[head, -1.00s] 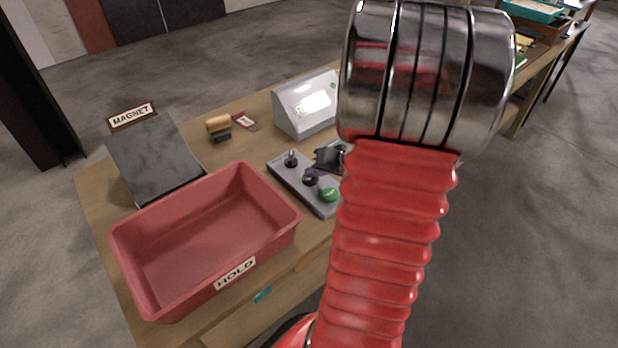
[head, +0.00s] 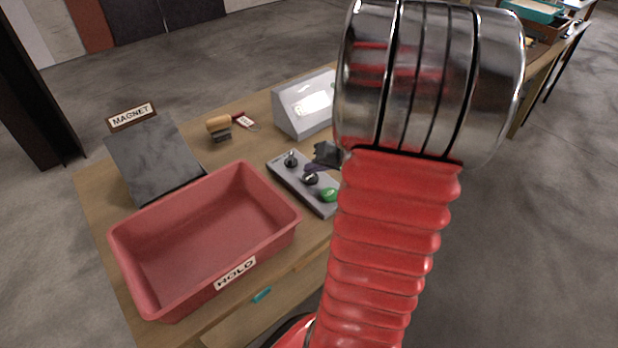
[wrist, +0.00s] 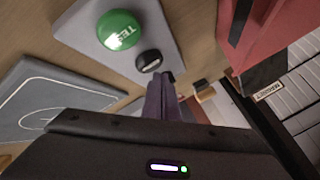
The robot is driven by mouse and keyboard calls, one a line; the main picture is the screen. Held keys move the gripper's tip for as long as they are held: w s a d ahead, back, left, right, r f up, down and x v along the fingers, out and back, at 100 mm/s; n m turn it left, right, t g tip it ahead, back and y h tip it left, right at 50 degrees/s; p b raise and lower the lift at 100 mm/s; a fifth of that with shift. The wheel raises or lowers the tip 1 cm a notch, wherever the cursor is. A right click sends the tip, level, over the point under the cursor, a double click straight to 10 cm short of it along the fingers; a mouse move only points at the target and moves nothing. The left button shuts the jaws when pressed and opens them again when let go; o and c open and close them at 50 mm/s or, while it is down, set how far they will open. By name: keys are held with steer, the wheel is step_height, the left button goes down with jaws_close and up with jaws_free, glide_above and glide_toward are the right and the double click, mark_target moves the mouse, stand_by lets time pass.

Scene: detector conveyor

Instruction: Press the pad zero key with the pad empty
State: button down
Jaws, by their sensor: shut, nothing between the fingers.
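A grey control panel (head: 290,182) lies on the table, with a lever switch (head: 291,159), a black key (head: 310,179) and a green button (head: 329,195).
A red HOLD bin (head: 205,235) stands left of the panel. A dark MAGNET slab (head: 153,160), a wooden-handled stamp (head: 218,128), a red tag (head: 243,121) and a grey display box (head: 303,105) stand farther back on the table.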

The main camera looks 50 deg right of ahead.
mark_target(313, 179)
steer(key=shift+r, duration=2.5)
steer(key=w+a+r+n+g+y, duration=0.1)
steer(key=a+r+n, duration=0.1)
steer(key=a, duration=0.8)
steer(key=a+r+n+g+y, duration=0.1)
steer(key=a+r+n+g, duration=0.15)
steer(key=a, duration=0.75)
steer(key=s+a+r+n+h, duration=0.1)
steer(key=s+a+r+n, duration=0.1)
steer(key=s+a, duration=0.2)
steer(key=s+a+r+n, duration=0.2)
steer(key=s+a, duration=0.3)
steer(key=a, duration=0.5)
steer(key=shift+s+r+n+h, duration=0.3)
steer(key=shift+n+h, duration=0.05)
steer(key=shift+h, duration=0.05)
